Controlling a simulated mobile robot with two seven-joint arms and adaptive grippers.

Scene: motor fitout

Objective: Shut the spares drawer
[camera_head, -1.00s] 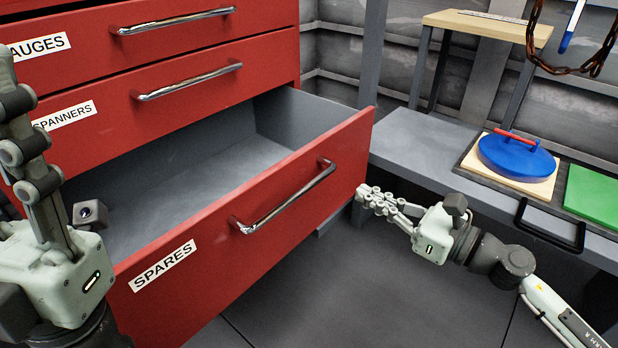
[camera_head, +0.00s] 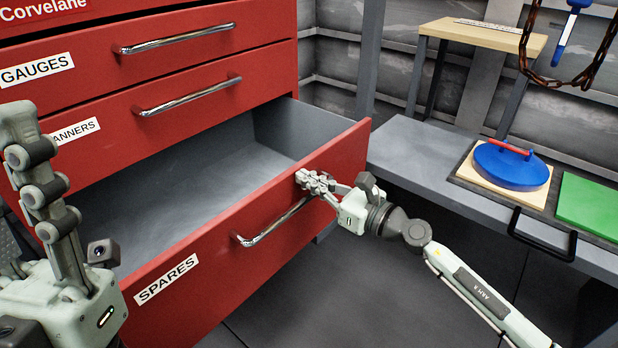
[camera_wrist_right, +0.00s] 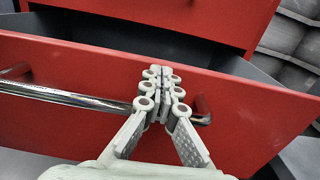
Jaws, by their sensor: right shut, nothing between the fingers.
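The red spares drawer (camera_head: 205,275) stands pulled out at the bottom of the red cabinet, its grey inside open and empty where I can see it. Its chrome handle (camera_head: 272,226) runs across the front, and it also shows in the right wrist view (camera_wrist_right: 70,97). My right gripper (camera_head: 303,178) is shut and empty, its fingertips at the drawer front near the handle's right end. In the right wrist view the fingers (camera_wrist_right: 160,72) overlap the drawer front; I cannot tell whether they touch it. My left gripper (camera_head: 30,150) is at the left edge, its jaw state unclear.
The gauges drawer (camera_head: 75,50) and spanners drawer (camera_head: 190,115) above are shut. A grey bench (camera_head: 415,150) at the right holds a blue round lid with a red handle (camera_head: 510,165) and a green plate (camera_head: 592,208). The floor before the drawer is clear.

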